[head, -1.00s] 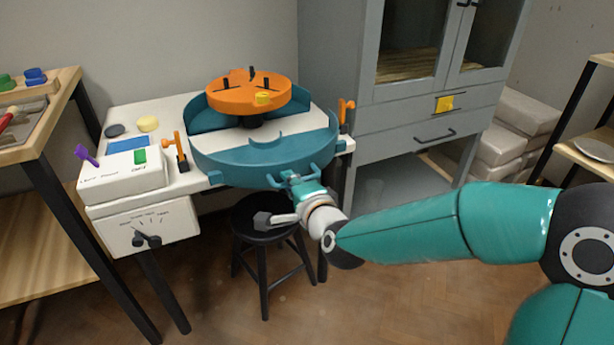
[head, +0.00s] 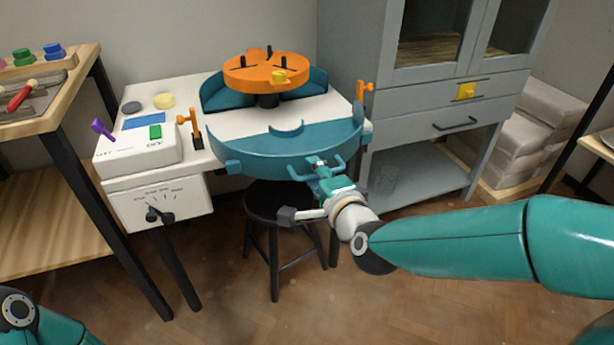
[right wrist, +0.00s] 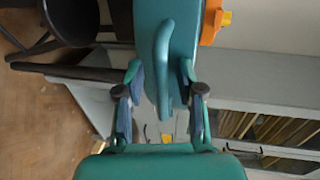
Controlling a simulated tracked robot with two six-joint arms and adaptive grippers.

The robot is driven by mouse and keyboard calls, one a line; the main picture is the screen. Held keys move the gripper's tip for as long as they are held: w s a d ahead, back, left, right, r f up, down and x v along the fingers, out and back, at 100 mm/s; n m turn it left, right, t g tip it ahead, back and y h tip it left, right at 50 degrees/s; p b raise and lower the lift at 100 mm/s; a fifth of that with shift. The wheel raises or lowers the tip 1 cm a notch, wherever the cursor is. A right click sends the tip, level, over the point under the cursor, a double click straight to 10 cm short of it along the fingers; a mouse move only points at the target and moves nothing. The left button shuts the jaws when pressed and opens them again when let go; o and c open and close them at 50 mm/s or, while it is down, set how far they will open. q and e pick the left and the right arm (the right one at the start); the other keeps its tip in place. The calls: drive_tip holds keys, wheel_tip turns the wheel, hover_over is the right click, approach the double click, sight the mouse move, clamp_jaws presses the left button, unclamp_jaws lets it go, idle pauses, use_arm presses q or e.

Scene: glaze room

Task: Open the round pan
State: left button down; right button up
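The round pan is teal and in two halves around the orange wheel head (head: 266,72). The front half (head: 260,155) stands apart from the back half (head: 221,93), with bare white deck (head: 240,117) between them. My right gripper (head: 319,168) is at the U-shaped handle (head: 338,164) on the front half. In the right wrist view, the handle (right wrist: 163,62) lies between the two fingers of my right gripper (right wrist: 162,72), with a narrow gap visible on each side, so the fingers look open around it. Only part of my left arm shows at bottom left; its gripper is out of view.
A control box (head: 137,150) and orange clips (head: 196,130) sit left of the pan. A black stool (head: 275,205) stands below it. A grey cabinet (head: 425,105) is close on the right, a wooden shelf (head: 60,120) on the left. Floor is free in front.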

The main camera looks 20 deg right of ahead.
drive_tip(key=shift+a, duration=0.1)
drive_tip(key=v, duration=0.7)
drive_tip(key=shift+s, duration=0.25)
